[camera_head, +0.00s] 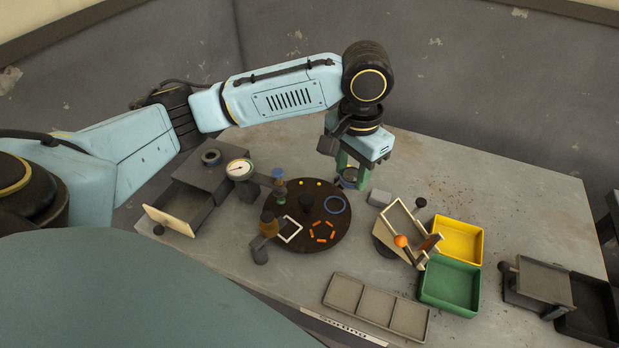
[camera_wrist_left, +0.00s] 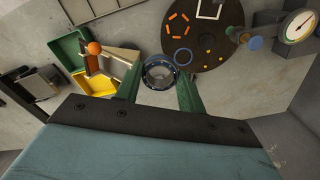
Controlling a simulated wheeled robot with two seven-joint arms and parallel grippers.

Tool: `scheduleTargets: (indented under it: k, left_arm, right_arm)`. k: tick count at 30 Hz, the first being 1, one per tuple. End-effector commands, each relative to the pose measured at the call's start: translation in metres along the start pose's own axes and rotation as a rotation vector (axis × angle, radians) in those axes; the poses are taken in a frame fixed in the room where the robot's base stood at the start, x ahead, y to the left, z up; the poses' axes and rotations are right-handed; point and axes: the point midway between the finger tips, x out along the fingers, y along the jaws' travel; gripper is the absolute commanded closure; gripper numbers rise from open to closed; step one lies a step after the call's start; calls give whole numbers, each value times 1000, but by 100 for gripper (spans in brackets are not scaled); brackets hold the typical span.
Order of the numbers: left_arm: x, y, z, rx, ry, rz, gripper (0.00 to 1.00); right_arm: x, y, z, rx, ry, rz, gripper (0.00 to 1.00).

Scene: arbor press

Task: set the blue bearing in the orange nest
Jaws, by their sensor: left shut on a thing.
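My left gripper (camera_head: 350,176) has its green fingers shut on a dark ring-shaped bearing with a bluish tint. The bearing (camera_wrist_left: 160,72) shows between the fingertips in the left wrist view. The gripper points down, behind and to the right of a round dark turntable (camera_head: 270,212), with the bearing outside its rim. The orange nest (camera_head: 322,232) is a ring of short orange segments on the turntable's front right part; it also shows in the left wrist view (camera_wrist_left: 178,24). It is empty. My right gripper is not in view.
The turntable also carries a blue ring outline (camera_head: 334,205), a white square outline (camera_head: 289,229) and a dark centre knob (camera_head: 306,203). A gauge (camera_head: 239,169) and drawer unit stand left. A tilted chute (camera_head: 400,232), yellow bin (camera_head: 460,240) and green bin (camera_head: 450,287) stand right. A divided grey tray (camera_head: 376,307) lies in front.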

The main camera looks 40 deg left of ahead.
Motion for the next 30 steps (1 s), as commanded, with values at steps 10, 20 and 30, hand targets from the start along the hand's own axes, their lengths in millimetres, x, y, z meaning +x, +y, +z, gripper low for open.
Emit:
scheduleTargets:
  k: [10, 20, 30]
  left_arm:
    - [39, -14, 6, 732, 0, 6, 86]
    - [75, -25, 13, 1455, 3, 6, 86]
    - [110, -37, 22, 2169, -1, -1, 86]
  right_arm:
    - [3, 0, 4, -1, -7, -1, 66]
    - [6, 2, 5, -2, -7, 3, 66]
    - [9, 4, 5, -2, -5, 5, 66]
